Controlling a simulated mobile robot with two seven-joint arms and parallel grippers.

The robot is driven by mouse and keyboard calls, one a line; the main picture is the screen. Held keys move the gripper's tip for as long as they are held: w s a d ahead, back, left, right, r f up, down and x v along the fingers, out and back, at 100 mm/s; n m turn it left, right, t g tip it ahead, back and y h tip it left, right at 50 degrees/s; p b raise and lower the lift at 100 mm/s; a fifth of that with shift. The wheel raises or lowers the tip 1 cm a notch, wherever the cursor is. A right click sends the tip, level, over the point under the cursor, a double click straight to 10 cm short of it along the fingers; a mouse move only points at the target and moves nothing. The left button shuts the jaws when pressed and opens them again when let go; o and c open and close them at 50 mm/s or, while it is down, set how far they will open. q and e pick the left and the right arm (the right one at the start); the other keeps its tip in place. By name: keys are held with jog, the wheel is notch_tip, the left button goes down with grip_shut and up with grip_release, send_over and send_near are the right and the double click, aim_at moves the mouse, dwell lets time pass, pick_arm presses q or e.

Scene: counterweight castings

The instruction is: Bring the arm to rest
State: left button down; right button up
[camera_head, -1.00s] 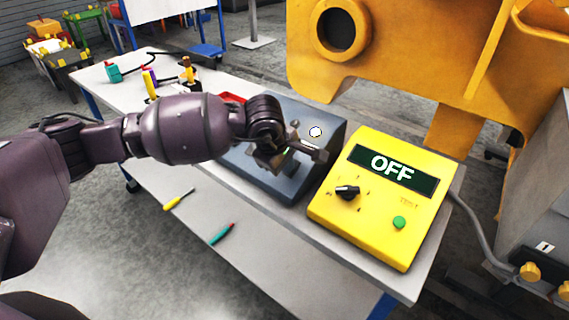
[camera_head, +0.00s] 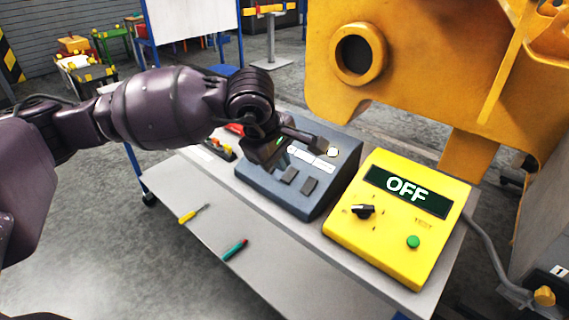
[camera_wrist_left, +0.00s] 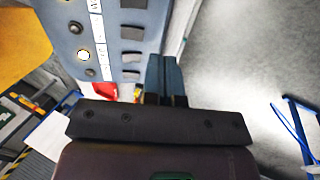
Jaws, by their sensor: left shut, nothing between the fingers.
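My left arm comes in from the left in the head view. Its gripper (camera_head: 283,163) is over the left part of the blue-grey sloped console (camera_head: 268,194) and hides some of its face. The fingers are shut with nothing between them. In the left wrist view the shut fingers (camera_wrist_left: 165,78) stand out from the dark gripper bar, beside the console (camera_wrist_left: 152,22) and with grey floor to their right. I cannot tell the exact gap between fingers and console. My right gripper is not in view.
A yellow test box (camera_head: 345,237) reading OFF, with a black knob and green button, stands right of the console. A yellow screwdriver (camera_head: 189,215) and a teal-handled tool (camera_head: 235,250) lie at the left. A large yellow casting (camera_head: 420,95) rises behind. Bare grey floor (camera_head: 100,235) shows at left.

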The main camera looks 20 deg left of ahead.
pick_arm(q)
jog(key=shift+r, duration=0.1)
dwell(0.4)
jog(key=s+d+r+n+h, duration=0.2)
jog(key=d+r+n+h, duration=1.2)
jog(key=h, duration=0.3)
jog(key=w+a+f+n+t+y, duration=0.4)
jog(key=f+n+t, duration=0.3)
jog(key=n, duration=0.6)
jog(key=w+a+f+n+t+y, duration=0.2)
jog(key=a+f+n+t+y, duration=0.35)
jog(key=n, duration=0.75)
jog(key=s+a+f+n+y, duration=0.1)
jog(key=a+f+n+y, duration=0.1)
jog(key=a+f+n, duration=0.3)
jog(key=s+f+n+y, duration=0.2)
jog(key=f+n, duration=0.1)
jog(key=f, duration=0.5)
jog(key=s+a+f+n+g+y, duration=0.2)
jog(key=s+a+f+n, duration=0.1)
jog(key=s+f, duration=0.8)
jog(key=s+a+f+n+g+y, duration=0.3)
jog(key=s+f+n, duration=0.3)
jog(key=s+f, duration=0.4)
jog(key=shift+s+a+f, duration=0.4)
jog(key=shift+s+a, duration=0.3)
jog(key=shift+s, duration=0.3)
